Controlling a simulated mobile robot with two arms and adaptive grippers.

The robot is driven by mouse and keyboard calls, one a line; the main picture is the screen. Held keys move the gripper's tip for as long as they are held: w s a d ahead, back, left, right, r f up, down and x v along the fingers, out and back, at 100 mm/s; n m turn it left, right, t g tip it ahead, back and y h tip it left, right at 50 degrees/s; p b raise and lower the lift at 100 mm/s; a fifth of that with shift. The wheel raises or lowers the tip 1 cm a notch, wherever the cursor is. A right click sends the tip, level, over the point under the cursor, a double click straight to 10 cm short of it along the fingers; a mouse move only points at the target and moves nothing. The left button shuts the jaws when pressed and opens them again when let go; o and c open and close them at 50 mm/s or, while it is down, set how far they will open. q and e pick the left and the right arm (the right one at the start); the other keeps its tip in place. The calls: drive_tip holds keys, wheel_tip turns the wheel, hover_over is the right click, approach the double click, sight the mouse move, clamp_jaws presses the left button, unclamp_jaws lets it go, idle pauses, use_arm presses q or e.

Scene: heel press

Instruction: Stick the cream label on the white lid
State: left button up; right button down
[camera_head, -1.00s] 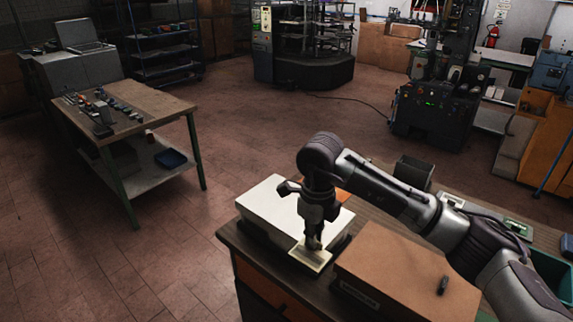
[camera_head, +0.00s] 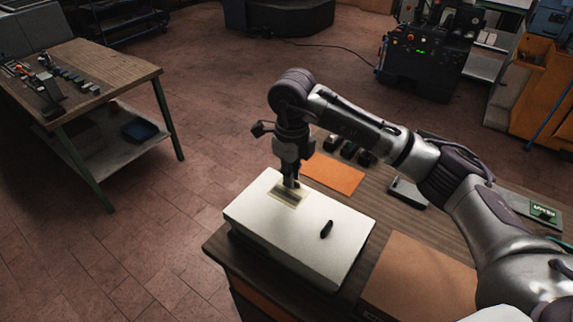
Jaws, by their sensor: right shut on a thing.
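The white lid (camera_head: 262,218) tops a box near the left end of the workbench. The cream label (camera_head: 287,195) is over the lid's far left part and looks roughly level with it. I cannot tell whether it is touching the lid. My right gripper (camera_head: 291,184) points down and is shut on the label; its fingertips hide part of the label. A small dark piece (camera_head: 327,229) appears over the lid's right part; I cannot tell what it is. My left gripper is not in view.
A brown box (camera_head: 425,270) stands right of the white-lidded box. An orange sheet (camera_head: 335,174) and dark items lie behind it on the workbench (camera_head: 385,215). A separate table (camera_head: 115,76) with small parts stands at the left, across open floor.

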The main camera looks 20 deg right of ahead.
sight(290, 190)
drive_tip(key=shift+s+f+b, duration=0.3)
drive_tip(key=shift+s+f, duration=0.2)
drive_tip(key=shift+f, duration=0.1)
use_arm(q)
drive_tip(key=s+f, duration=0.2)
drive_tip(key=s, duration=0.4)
use_arm(e)
drive_tip(key=shift+w+f, duration=0.2)
drive_tip(key=shift+f, duration=0.4)
drive_tip(key=f+b, duration=0.1)
drive_tip(key=w+f+b, duration=0.1)
drive_tip(key=f, duration=0.1)
drive_tip(key=shift+s+f+b, duration=0.1)
drive_tip(key=shift+s+b, duration=0.05)
drive_tip(key=shift+b, duration=0.15)
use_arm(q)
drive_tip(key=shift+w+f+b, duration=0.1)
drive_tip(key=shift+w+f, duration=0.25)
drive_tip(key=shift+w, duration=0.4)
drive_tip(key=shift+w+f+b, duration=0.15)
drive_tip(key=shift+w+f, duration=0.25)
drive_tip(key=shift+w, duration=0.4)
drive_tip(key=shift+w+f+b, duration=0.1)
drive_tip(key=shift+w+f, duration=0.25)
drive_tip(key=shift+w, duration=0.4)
use_arm(e)
drive_tip(key=shift+f, duration=0.2)
